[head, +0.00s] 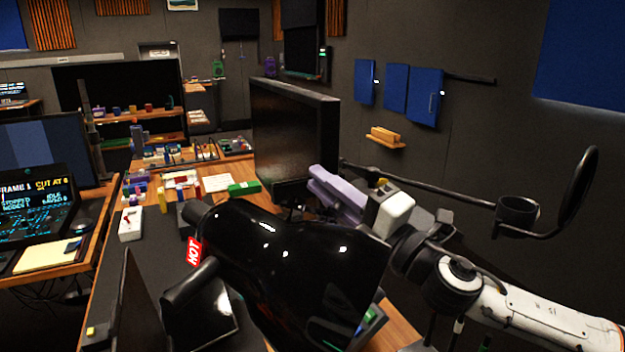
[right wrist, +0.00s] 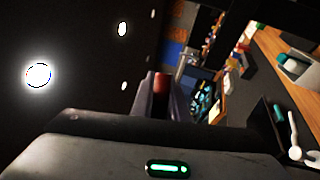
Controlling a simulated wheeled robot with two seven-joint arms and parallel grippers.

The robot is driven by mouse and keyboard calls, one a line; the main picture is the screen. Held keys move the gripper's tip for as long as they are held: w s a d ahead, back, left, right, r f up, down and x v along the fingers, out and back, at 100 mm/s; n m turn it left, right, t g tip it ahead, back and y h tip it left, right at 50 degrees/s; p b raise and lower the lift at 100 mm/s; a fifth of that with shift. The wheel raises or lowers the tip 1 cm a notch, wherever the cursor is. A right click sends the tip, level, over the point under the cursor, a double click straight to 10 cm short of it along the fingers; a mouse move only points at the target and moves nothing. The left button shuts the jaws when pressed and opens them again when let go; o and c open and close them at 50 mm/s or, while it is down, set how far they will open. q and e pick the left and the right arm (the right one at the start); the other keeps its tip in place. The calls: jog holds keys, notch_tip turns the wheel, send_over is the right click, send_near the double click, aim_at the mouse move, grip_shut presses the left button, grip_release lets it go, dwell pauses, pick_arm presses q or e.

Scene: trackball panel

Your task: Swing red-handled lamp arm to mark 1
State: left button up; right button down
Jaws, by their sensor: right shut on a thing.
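My right gripper (head: 322,186), with lavender fingers, is in the middle of the head view, before the dark monitor. In the right wrist view its fingers (right wrist: 161,98) are shut on a red handle (right wrist: 160,82), whose end shows between them. The handle is hidden in the head view. A big glossy black body (head: 300,265) with a red HOT label (head: 194,251) fills the lower middle; I cannot tell whether it belongs to the lamp arm. Mark 1 cannot be made out. My left gripper is not in view.
A large dark monitor (head: 295,135) stands behind the gripper. A thin boom with a round black filter (head: 578,192) reaches across at the right. A green box (head: 244,188) and several small items lie on the wooden desk. A screen console (head: 38,205) stands at the left.

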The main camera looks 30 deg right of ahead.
jog(key=shift+s+f, duration=0.15)
dwell(0.3)
jog(key=c, duration=1.7)
grip_release()
jog(key=shift+h, duration=0.4)
jog(key=shift+d, duration=0.1)
jog(key=shift+b+v, duration=1.9)
jog(key=shift+v, duration=3.2)
